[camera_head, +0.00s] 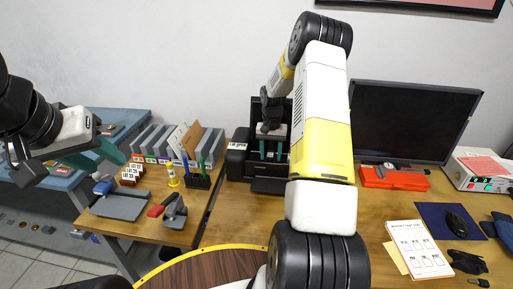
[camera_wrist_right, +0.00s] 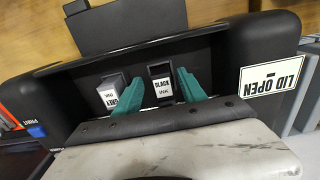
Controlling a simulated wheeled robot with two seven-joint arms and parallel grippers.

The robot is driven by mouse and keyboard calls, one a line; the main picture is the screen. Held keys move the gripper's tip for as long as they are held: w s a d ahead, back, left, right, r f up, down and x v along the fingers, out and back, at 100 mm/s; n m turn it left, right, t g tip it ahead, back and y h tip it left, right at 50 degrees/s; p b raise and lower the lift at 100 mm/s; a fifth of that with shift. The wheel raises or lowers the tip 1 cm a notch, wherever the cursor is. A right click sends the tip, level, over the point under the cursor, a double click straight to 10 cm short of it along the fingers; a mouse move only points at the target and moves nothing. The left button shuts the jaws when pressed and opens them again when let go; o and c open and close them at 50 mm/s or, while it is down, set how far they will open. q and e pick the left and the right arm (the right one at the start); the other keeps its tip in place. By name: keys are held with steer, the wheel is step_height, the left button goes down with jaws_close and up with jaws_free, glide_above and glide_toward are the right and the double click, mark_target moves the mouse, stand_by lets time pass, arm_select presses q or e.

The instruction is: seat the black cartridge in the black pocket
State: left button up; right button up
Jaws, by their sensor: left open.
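The black cartridge (camera_wrist_right: 161,82), a dark block with a white label reading BLACK INK, stands inside the printer (camera_wrist_right: 225,62) in the right wrist view. The black pocket is hidden around its base, so I cannot tell how deep it sits. My right gripper (camera_wrist_right: 159,76) has its two green fingers apart, one on each side of the black cartridge, with a visible gap on the left. In the head view my right gripper (camera_head: 271,150) reaches down into the printer (camera_head: 237,158). My left gripper (camera_head: 95,160) is open and empty, above the left table.
A grey cartridge (camera_wrist_right: 112,93) labelled GREY stands left of the black one, close to a finger. Holders with pens (camera_head: 198,180), a stapler-like tool (camera_head: 174,212) and binders (camera_head: 165,142) stand left of the printer. A monitor (camera_head: 408,120) and a red case (camera_head: 394,178) are right.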

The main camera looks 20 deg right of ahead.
step_height(320, 180, up, 11)
step_height(320, 180, up, 10)
steer(key=n+t, duration=0.1)
glide_above(270, 156)
steer(key=s+a, duration=0.5)
steer(key=s+a+r+n+t, duration=0.1)
steer(key=s+a+r, duration=0.2)
steer(key=s, duration=0.2)
steer(key=s+a+r+n+t+y, duration=0.1)
steer(key=s+a+r, duration=0.1)
steer(key=s+r, duration=0.3)
steer(key=s+a+r+n+t, duration=0.1)
steer(key=s+a+r, duration=0.15)
steer(key=s, duration=0.35)
steer(key=s+a+n+t+y, duration=0.1)
steer(key=s+a, duration=0.3)
steer(key=s, duration=0.6)
steer(key=shift+f+n+t, duration=0.35)
steer(key=shift+n+t, duration=0.05)
steer(key=shift+t, duration=0.2)
